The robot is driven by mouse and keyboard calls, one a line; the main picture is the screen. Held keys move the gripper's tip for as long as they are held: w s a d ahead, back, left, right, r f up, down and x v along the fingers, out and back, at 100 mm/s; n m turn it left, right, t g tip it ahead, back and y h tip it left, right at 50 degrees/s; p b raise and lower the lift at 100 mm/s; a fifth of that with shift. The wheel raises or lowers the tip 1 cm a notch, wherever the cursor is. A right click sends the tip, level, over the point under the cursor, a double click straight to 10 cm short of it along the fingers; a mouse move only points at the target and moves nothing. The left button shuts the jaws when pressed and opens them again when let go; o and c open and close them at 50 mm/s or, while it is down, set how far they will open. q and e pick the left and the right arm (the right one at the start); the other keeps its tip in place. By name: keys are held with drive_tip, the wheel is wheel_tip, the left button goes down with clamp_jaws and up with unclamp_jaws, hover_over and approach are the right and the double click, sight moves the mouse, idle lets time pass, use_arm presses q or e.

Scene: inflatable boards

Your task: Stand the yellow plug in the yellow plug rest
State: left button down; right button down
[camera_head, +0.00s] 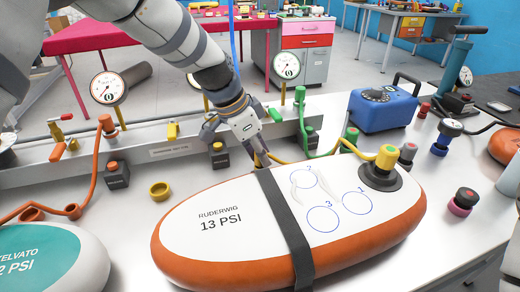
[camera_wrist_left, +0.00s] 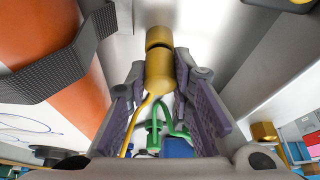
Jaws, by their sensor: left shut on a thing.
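My left gripper (camera_head: 258,161) is shut on the yellow plug (camera_wrist_left: 158,68), a gold-yellow cylinder with a dark groove. In the left wrist view it sits between both finger pads and sticks out beyond them. In the head view only a small part of the plug (camera_head: 257,157) shows, by the far edge of the white-and-orange board; I cannot tell whether it touches anything. The yellow plug rest (camera_head: 160,191), a small yellow ring, is empty on the table, left of the gripper. My right gripper is not in view.
The board (camera_head: 215,240) with a dark strap fills the front middle. A yellow hose (camera_head: 325,157) runs to a yellow fitting (camera_head: 386,157) on its valve. A metal rail with gauges (camera_head: 160,150) lies behind. A blue pump (camera_head: 382,107) stands right. The table around the rest is clear.

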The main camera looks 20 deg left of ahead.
use_arm(q)
drive_tip(key=c, duration=1.3)
unclamp_jaws()
drive_tip(key=shift+f, duration=0.1)
drive_tip(key=v, duration=1.2)
